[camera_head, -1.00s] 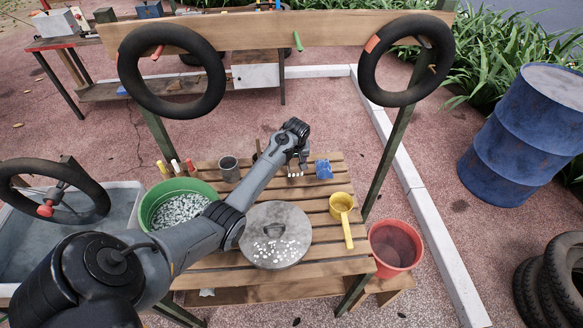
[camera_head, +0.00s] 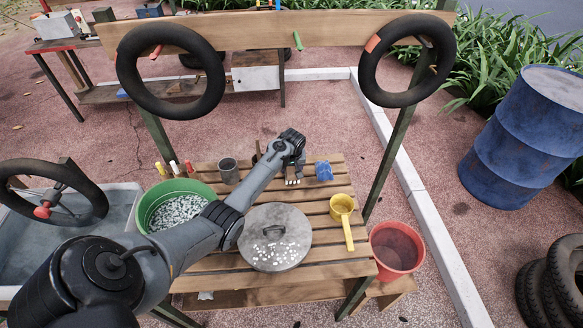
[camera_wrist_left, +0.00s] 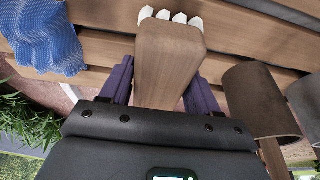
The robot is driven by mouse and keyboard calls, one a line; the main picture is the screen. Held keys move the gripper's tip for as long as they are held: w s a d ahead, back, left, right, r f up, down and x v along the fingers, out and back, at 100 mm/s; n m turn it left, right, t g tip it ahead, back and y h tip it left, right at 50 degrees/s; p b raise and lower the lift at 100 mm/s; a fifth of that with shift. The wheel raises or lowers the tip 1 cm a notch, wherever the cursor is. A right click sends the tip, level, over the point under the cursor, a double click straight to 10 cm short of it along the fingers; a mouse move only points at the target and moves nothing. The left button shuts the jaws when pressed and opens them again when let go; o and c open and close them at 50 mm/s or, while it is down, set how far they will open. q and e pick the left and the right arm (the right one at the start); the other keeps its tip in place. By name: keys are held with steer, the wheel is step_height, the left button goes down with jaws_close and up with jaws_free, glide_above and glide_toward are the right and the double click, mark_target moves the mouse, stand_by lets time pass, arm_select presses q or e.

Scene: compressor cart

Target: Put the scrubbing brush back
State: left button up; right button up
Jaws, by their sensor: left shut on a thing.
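My left gripper (camera_head: 292,169) is above the far part of the slatted wooden table (camera_head: 338,263). It is shut on the scrubbing brush, whose white bristles (camera_head: 292,182) show just below the fingers. In the left wrist view, the brush's wooden body (camera_wrist_left: 168,60) is between the purple fingers, with the white bristle tufts beyond it. Whether the bristles touch the slats is unclear. My right gripper is not in view.
A blue textured item (camera_head: 323,171) lies close right of the brush. A grey cup (camera_head: 229,170) stands to the left. A round lid (camera_head: 275,237) with white bits, a yellow scoop (camera_head: 343,208) and a green tub (camera_head: 176,206) are nearer. A brown cylinder (camera_wrist_left: 258,98) is close beside the gripper.

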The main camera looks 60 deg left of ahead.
arm_select(q)
steer(key=o, duration=1)
steer(key=shift+f, duration=0.15)
